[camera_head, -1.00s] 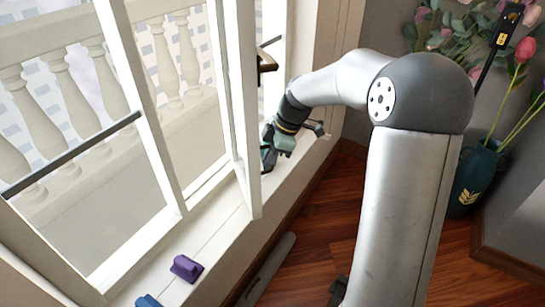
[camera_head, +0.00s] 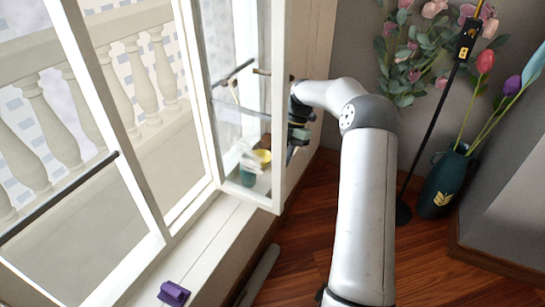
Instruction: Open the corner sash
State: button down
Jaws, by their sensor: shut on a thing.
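The corner sash (camera_head: 278,100) is a white-framed glass window sash in the middle of the head view. It stands swung out from the white window frame, angled into the room. My gripper (camera_head: 296,140) is at the right side of the sash's free stile, at about mid-height, and is shut on the sash. The fingertips are small and partly hidden, so the exact grip point is unclear. Yellow and teal shapes show in the sash glass; I cannot tell whether they are reflections.
A purple block (camera_head: 173,293) sits on the white sill (camera_head: 190,245) at lower left. A dark stay bar (camera_head: 60,200) crosses the left window. At right stand a dark teal vase (camera_head: 440,182) with flowers and a thin black pole (camera_head: 435,120).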

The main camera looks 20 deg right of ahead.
jog(key=shift+w+d, duration=0.15)
jog(key=shift+d, duration=0.05)
jog(key=c, duration=1.5)
grip_release()
jog(key=p+v, duration=0.2)
jog(key=v, duration=1.5)
jog(key=shift+a+r+p, duration=0.1)
jog(key=shift+r+p, duration=0.1)
jog(key=shift+p, duration=0.1)
